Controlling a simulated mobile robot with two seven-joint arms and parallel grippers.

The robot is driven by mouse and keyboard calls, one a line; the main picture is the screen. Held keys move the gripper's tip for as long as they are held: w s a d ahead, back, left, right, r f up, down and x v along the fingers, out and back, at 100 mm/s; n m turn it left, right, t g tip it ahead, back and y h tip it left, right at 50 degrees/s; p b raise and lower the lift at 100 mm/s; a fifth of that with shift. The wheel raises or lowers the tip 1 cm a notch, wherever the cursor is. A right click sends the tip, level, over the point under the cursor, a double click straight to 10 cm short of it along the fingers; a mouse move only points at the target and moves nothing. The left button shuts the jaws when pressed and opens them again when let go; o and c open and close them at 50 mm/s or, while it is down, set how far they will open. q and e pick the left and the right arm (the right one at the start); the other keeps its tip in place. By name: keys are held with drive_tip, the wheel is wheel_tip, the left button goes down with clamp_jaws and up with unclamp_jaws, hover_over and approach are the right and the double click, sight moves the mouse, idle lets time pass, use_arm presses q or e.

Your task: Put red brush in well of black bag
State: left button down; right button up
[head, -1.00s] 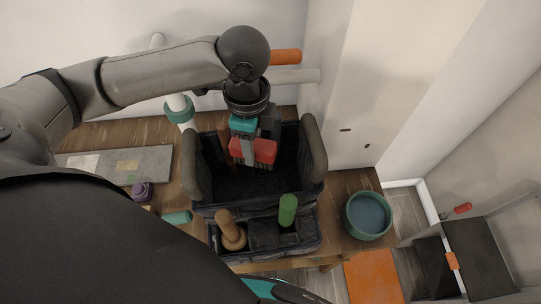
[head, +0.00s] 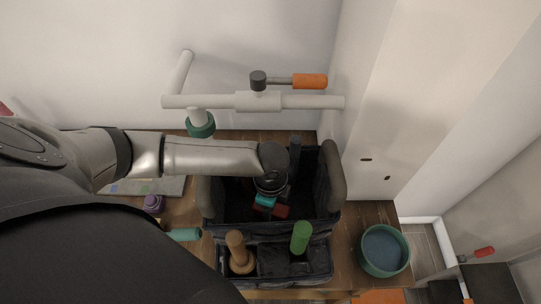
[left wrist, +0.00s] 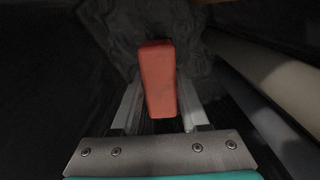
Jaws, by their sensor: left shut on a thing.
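The black bag (head: 330,205) stands open on the wooden bench, with a deep well at the back and a row of front pockets. My left gripper (head: 270,206) reaches down into the well and is shut on the red brush (head: 281,211). In the left wrist view the red brush (left wrist: 158,75) shows as a red block between the two fingers, with dark bag lining beyond it. I cannot tell whether the brush touches the well floor. My right gripper is not in view.
A wooden-handled tool (head: 237,248) and a green-handled tool (head: 301,238) stand in the front pockets. A green bowl (head: 384,251) sits right of the bag. White pipes with an orange-handled valve (head: 310,81) run along the wall behind. A purple item (head: 153,203) is at left.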

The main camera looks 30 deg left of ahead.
use_arm(q)
drive_tip(key=shift+f, duration=1.25)
drive_tip(key=shift+f, duration=0.15)
drive_tip(key=shift+c, duration=2)
unclamp_jaws()
wheel_tip(320, 180, up, 12)
drive_tip(key=shift+r+p, duration=0.15)
drive_tip(key=shift+p, duration=0.35)
drive_tip(key=shift+w, duration=0.1)
